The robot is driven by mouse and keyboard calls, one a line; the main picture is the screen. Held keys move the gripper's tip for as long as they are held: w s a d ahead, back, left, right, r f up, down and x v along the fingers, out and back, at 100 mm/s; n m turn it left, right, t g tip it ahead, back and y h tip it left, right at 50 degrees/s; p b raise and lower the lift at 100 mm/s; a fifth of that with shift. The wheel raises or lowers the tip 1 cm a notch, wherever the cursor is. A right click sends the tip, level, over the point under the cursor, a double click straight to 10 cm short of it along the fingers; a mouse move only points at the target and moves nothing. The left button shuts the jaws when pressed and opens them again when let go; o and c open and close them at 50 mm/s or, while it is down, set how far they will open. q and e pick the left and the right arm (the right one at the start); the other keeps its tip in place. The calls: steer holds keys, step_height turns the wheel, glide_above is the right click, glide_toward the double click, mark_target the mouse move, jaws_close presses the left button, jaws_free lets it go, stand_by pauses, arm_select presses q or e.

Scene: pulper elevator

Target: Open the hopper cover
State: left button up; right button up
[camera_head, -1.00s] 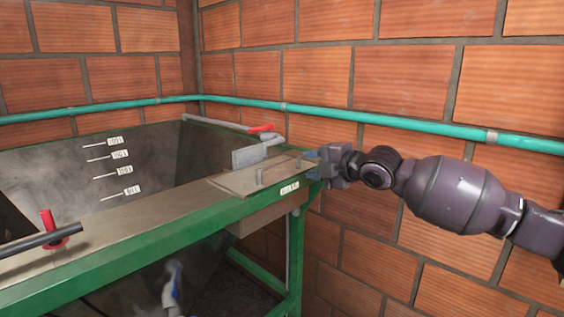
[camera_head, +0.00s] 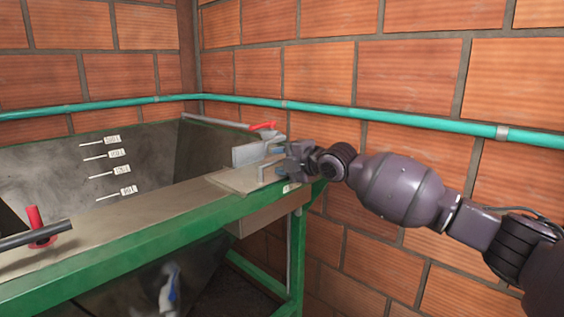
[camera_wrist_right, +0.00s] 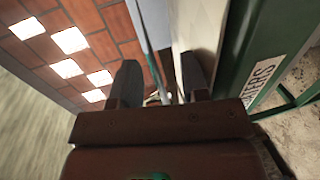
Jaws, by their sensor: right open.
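A flat beige plate (camera_head: 232,181) lies on top of the green-framed hopper (camera_head: 150,236), at its right end. It looks like the hopper cover. A short upright handle (camera_head: 262,174) stands on it, partly hidden by my right gripper. My right gripper (camera_head: 280,163) is open over the plate's right part, close beside the handle. In the right wrist view its two fingers (camera_wrist_right: 160,90) are spread apart, with a pale panel edge and a green frame just to the right. I cannot tell whether a finger touches the handle. My left gripper is not in view.
A grey bracket (camera_head: 258,152) and a red-handled lever (camera_head: 263,125) stand behind the plate. A dark bar with a red knob (camera_head: 36,226) lies at the left. A teal pipe (camera_head: 400,122) runs along the brick wall behind my arm.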

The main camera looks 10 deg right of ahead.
jaws_close()
steer(key=shift+s+d+r+p, duration=0.2)
steer(key=shift+s+d+p, duration=0.15)
steer(key=shift+s, duration=0.1)
steer(key=f+p+v, duration=0.2)
steer(key=p+v, duration=0.2)
steer(key=v, duration=0.7)
steer(key=shift+s+f, duration=0.2)
steer(key=shift+f, duration=0.05)
jaws_free()
